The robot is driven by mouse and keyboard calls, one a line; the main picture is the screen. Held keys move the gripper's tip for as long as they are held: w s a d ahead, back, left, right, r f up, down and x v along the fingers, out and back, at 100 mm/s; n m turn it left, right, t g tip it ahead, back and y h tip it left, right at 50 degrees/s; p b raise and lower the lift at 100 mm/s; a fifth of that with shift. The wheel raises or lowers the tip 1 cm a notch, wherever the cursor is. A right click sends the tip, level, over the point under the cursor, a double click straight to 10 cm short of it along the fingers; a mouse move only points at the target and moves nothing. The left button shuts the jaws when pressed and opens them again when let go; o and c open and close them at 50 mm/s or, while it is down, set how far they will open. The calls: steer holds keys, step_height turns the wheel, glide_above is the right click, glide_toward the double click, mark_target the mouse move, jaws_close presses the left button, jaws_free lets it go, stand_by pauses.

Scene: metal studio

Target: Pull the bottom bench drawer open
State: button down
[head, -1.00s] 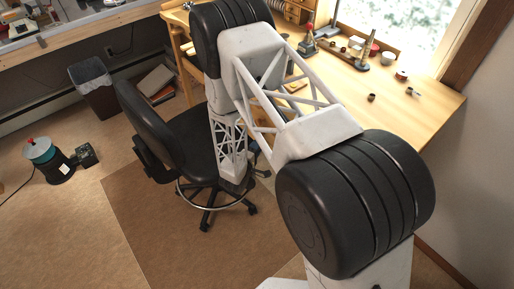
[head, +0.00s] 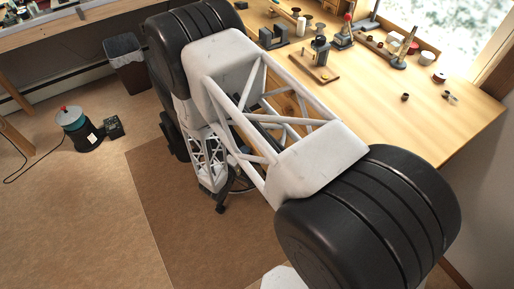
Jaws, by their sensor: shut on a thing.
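The wooden bench (head: 420,115) stands at the upper right, and its top shows clearly. Its bottom drawer cannot be made out; my arm covers most of the bench front. Some orange wood shows through the open truss of my arm, but I cannot tell whether it is a drawer. My arm reaches from the lower right to the upper left, then bends down toward the floor beside the bench.
A dark bin (head: 126,70) stands by the left wall. A teal and black canister (head: 80,130) with a cable sits on the floor at left. Small tools and pots lie on the bench top. The left floor is largely clear.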

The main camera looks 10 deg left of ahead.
steer(key=s+a, duration=0.5)
steer(key=shift+s+a, duration=0.2)
steer(key=c, duration=0.8)
jaws_free()
steer(key=shift+o, duration=0.2)
steer(key=shift+s, duration=0.15)
steer(key=v, duration=0.7)
steer(key=shift+s+a, duration=0.15)
steer(key=shift+s, duration=0.05)
